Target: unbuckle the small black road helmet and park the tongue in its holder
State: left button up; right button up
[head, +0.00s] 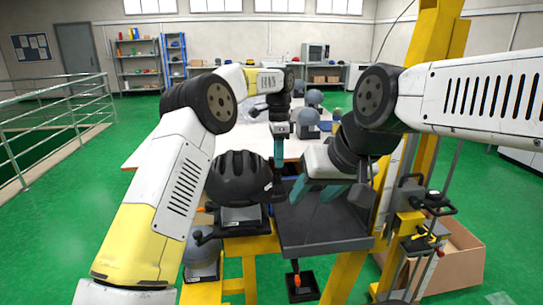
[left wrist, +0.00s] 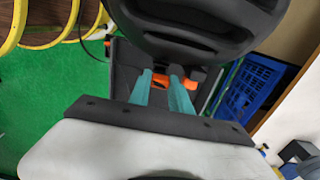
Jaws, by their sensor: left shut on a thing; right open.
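The black helmet (head: 240,175) sits upright on a grey stand on the yellow frame; its dark underside fills the top of the left wrist view (left wrist: 200,22). My left gripper (head: 279,160) points down just right of the helmet. In the left wrist view its teal fingers (left wrist: 162,92) are shut on a small orange piece (left wrist: 190,77), apparently part of the buckle, below the helmet's edge. Buckle details and strap are too small to tell. My right gripper (head: 316,190) is open, over the dark platform right of the helmet. I cannot make out the tongue's holder.
The dark platform (head: 320,232) is bare in front. A yellow column (head: 430,55) rises at right beside a cardboard box (head: 460,255). Grey helmets (head: 307,118) stand on the white table behind. A blue crate (left wrist: 250,88) shows in the left wrist view.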

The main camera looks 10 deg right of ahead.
pick_arm(q)
jog(key=shift+f, duration=1.45)
dwell(2.3)
jog(key=o, duration=1.1)
jog(key=shift+c, duration=0.2)
jog(key=d+r, duration=0.3)
jog(key=r, duration=0.7)
dwell(0.9)
